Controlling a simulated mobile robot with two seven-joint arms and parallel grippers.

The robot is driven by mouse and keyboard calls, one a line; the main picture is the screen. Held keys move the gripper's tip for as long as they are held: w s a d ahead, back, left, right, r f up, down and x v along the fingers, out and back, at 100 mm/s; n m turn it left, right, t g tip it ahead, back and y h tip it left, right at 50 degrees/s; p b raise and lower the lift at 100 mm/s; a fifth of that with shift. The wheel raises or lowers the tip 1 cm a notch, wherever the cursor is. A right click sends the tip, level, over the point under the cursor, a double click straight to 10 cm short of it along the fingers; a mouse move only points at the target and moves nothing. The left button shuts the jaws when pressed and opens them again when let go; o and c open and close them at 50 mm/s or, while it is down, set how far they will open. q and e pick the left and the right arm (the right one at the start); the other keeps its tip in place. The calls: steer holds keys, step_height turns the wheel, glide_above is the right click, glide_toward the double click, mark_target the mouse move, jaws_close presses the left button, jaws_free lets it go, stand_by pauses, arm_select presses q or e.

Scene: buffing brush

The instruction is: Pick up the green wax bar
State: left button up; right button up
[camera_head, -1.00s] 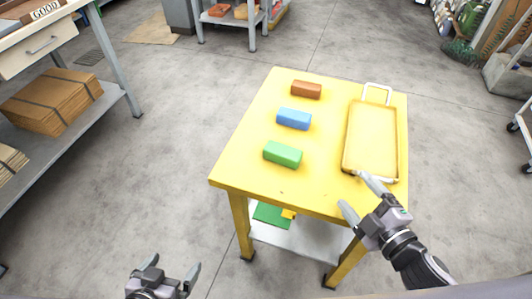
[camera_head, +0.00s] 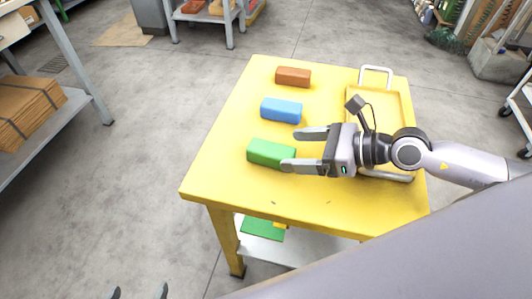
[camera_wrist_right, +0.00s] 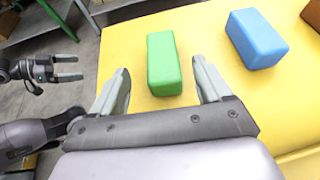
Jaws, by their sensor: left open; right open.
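The green wax bar (camera_head: 270,152) lies on the yellow table (camera_head: 225,180), nearest the front left of the row of bars. In the right wrist view the green bar (camera_wrist_right: 164,64) is ahead of and between the open fingers, apart from them as far as I can tell. My right gripper (camera_head: 304,150) reaches in from the right, open and empty, with its near fingertip by the bar's right end. It also shows in the right wrist view (camera_wrist_right: 162,90). My left gripper (camera_head: 138,292) is open at the bottom left, mostly cut off; it also shows in the right wrist view (camera_wrist_right: 80,66).
A blue bar (camera_head: 281,110) and a brown bar (camera_head: 293,77) lie behind the green one. A yellow tray (camera_head: 393,100) with metal handles is at the right, partly hidden by my right arm. The table's front left is clear.

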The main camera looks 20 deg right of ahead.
mark_target(272, 148)
steer(key=shift+x, duration=3.4)
steer(key=shift+w+r, duration=0.1)
steer(key=c, duration=1.1)
